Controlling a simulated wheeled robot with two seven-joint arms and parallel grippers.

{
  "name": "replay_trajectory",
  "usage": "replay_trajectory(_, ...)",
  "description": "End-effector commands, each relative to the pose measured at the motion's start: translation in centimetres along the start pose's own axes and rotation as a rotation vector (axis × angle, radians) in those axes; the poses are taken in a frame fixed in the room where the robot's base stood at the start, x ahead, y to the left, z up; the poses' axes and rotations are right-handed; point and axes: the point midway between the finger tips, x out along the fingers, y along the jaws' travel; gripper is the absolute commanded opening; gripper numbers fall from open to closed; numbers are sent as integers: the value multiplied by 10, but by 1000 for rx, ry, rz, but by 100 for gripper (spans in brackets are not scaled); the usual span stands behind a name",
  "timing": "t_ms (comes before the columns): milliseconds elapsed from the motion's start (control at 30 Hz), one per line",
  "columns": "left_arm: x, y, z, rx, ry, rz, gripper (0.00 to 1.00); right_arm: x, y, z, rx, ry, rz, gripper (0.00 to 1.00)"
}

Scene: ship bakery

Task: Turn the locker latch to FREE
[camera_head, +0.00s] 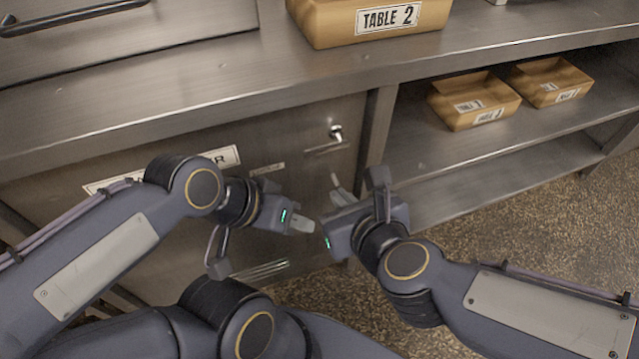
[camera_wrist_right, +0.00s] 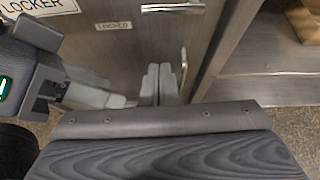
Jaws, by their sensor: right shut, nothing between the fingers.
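The locker door (camera_head: 290,125) is grey metal with a white sign (camera_head: 226,156), partly hidden by my left arm. The latch (camera_head: 336,132) is a small shiny fitting near the door's upper right, with a horizontal bar below it. A chrome bar (camera_wrist_right: 172,7) shows at the top of the right wrist view. A small label reading LOCKED (camera_wrist_right: 113,25) is left of it. My right gripper (camera_head: 337,184) is shut and empty, below the latch; its fingers (camera_wrist_right: 158,86) are together. My left gripper (camera_head: 303,224) is lower, close beside it; its jaw opening is unclear.
A counter (camera_head: 230,75) runs above the locker, with a TABLE 2 tray (camera_head: 330,28) on it. Open shelves (camera_head: 415,155) at right hold two labelled trays (camera_head: 474,102) (camera_head: 550,82). My two grippers are close together, leaving little room between them. Speckled floor (camera_head: 500,215) lies right.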

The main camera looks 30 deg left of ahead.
Motion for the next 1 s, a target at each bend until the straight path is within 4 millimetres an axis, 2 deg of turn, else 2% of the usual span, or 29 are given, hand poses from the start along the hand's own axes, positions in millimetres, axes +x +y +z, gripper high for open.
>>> replay_trajectory(33,5,-2,2,0,0,0,36,5,4,-7,23,7,-3,0)
replay_trajectory(100,6,-3,3,0,1,0,36,6,7,-9,44,11,-8,0)
replay_trajectory(433,5,-2,2,0,1,0,36,6,6,-8,52,11,-10,0)
replay_trajectory(567,9,-4,4,0,1,0,36,14,6,-10,52,12,-10,0)
replay_trajectory(667,16,-7,8,0,1,0,36,29,6,-12,52,13,-10,0)
replay_trajectory(1000,36,-17,18,0,0,0,36,96,6,-12,50,13,-10,0)
